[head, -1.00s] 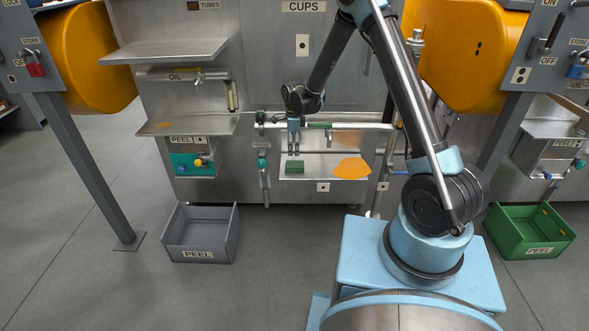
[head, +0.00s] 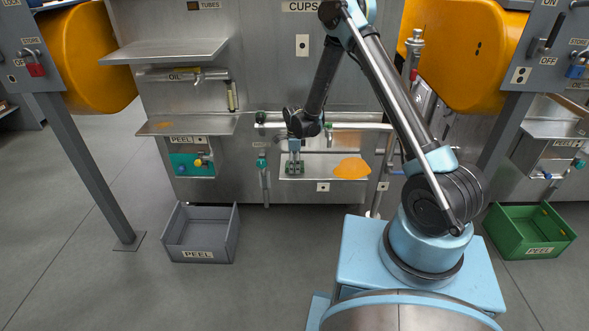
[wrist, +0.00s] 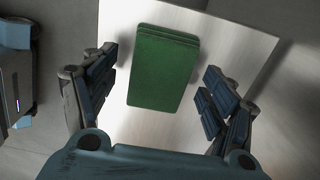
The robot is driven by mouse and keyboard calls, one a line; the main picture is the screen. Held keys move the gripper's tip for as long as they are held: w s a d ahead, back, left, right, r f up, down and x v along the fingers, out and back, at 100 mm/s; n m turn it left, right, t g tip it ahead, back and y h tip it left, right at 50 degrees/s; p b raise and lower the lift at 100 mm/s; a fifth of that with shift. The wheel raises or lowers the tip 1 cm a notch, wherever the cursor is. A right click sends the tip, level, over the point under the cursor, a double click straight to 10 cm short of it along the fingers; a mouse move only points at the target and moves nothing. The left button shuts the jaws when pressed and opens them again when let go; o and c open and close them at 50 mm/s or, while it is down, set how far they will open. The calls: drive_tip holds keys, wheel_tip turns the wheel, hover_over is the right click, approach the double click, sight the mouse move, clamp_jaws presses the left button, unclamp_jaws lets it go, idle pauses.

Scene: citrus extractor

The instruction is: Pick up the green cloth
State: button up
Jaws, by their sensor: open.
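The green cloth (wrist: 162,70) is a folded, layered rectangle lying on a pale metal shelf (wrist: 228,48). In the head view the cloth (head: 293,168) is at the left part of that shelf, partly hidden by my gripper. My gripper (wrist: 158,100) is open, with one blue-padded finger to the left of the cloth and one to the right. The cloth lies between and somewhat beyond the fingers, with a gap on each side. In the head view my gripper (head: 294,166) points down at the cloth; contact cannot be told there.
An orange patch or cloth (head: 352,168) lies on the shelf right of the green cloth. A horizontal pipe (head: 355,126) runs above the shelf, behind the arm. A grey PEEL crate (head: 200,254) and a green PEEL crate (head: 540,251) stand on the floor.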

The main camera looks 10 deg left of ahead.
drive_tip(key=shift+f, duration=0.1)
drive_tip(key=shift+c, duration=0.6)
drive_tip(key=c, duration=1)
drive_tip(key=shift+c, duration=0.2)
wheel_tip(320, 180, up, 10)
drive_tip(key=o, duration=0.4)
drive_tip(key=shift+c, duration=1.4)
drive_tip(key=shift+s, duration=0.1)
